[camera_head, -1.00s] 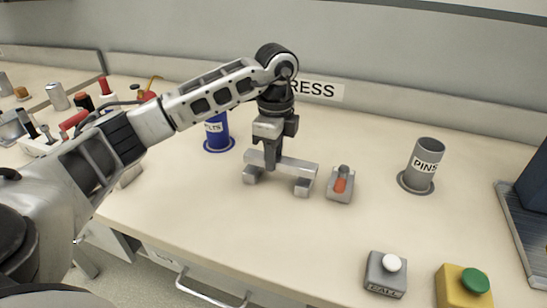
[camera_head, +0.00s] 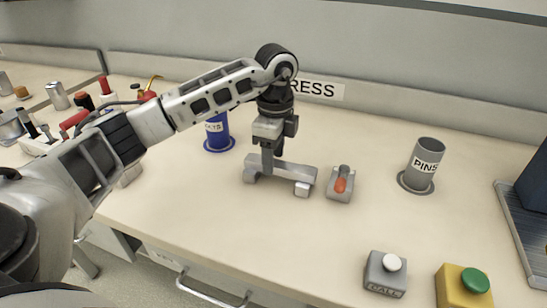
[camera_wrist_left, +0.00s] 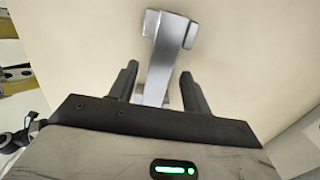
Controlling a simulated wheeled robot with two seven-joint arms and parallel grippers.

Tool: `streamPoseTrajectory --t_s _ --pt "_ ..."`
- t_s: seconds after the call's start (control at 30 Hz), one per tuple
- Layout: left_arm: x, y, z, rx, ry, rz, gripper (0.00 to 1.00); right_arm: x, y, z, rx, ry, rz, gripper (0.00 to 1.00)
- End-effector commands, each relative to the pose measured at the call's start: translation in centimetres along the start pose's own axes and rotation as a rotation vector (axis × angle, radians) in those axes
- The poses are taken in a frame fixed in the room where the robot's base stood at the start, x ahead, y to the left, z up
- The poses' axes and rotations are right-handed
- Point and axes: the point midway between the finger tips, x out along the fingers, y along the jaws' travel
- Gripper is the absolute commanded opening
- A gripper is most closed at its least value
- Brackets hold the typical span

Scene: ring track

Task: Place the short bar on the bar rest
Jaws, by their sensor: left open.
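The bar's near end is hidden in the wrist view. My right gripper is not in view.
A small grey holder with an orange piece (camera_head: 341,184) stands just right of the rest. A blue cup (camera_head: 217,135) is behind to the left, a grey PINS cup (camera_head: 424,165) to the right. Grey (camera_head: 386,272) and yellow (camera_head: 464,288) button boxes are in front.

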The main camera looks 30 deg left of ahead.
Motion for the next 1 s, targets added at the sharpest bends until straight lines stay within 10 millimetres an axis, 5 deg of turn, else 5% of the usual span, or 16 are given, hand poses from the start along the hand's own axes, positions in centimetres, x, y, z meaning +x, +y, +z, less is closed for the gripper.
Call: streamPoseTrajectory --t_s 0.5,1.0 --pt "-10.2 -0.1 0.0 0.0 0.0 -0.004 0.48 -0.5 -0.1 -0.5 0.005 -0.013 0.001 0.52" --pt "-10.9 0.0 0.0 0.0 0.0 0.0 0.48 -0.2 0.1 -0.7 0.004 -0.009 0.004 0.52"
